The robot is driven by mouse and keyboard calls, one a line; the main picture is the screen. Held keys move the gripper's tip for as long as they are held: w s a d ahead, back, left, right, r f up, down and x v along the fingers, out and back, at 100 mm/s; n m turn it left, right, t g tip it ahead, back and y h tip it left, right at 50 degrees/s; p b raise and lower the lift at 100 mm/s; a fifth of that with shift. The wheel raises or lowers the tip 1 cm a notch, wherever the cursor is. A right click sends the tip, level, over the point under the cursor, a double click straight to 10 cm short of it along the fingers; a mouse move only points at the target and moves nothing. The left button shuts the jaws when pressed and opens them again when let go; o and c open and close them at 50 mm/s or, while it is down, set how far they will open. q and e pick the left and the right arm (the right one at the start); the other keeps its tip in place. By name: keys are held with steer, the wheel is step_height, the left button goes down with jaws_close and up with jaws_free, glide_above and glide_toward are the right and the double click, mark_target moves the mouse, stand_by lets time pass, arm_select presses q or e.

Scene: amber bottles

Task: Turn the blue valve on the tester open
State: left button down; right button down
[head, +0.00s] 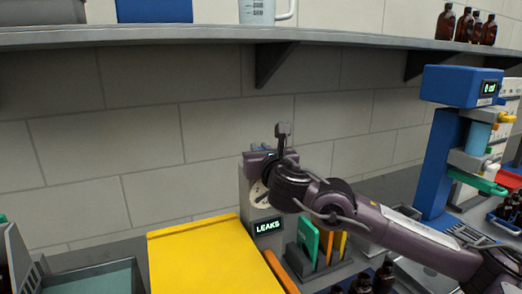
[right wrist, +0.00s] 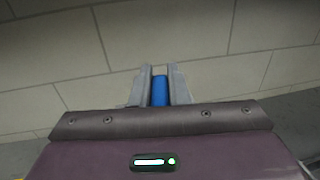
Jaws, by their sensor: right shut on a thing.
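The tester is a grey upright box (head: 250,192) with a round pale dial and a lit sign reading LEAKS (head: 268,227), against the wall in the head view. My right gripper (head: 268,150) is at the top of the tester, and my wrist covers part of it. In the right wrist view, the blue valve handle (right wrist: 160,92) stands between the two grey fingers of my right gripper (right wrist: 160,85), which are shut on it. The valve's base and its exact turn are hidden. My left gripper is not in view.
A yellow box or panel (head: 205,258) is left of the tester. Green and orange upright pieces (head: 308,240) stand just right of it. A blue machine (head: 440,160) is further right, with brown bottles (head: 382,276) nearer. A shelf (head: 180,36) runs above.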

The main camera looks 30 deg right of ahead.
steer(key=shift+a+n+y, duration=0.1)
steer(key=shift+n+y, duration=0.4)
steer(key=shift+y, duration=0.3)
steer(key=c, duration=1.4)
jaws_free()
steer(key=s, duration=0.7)
steer(key=shift+s+a+b, duration=0.4)
steer(key=shift+a+b, duration=0.05)
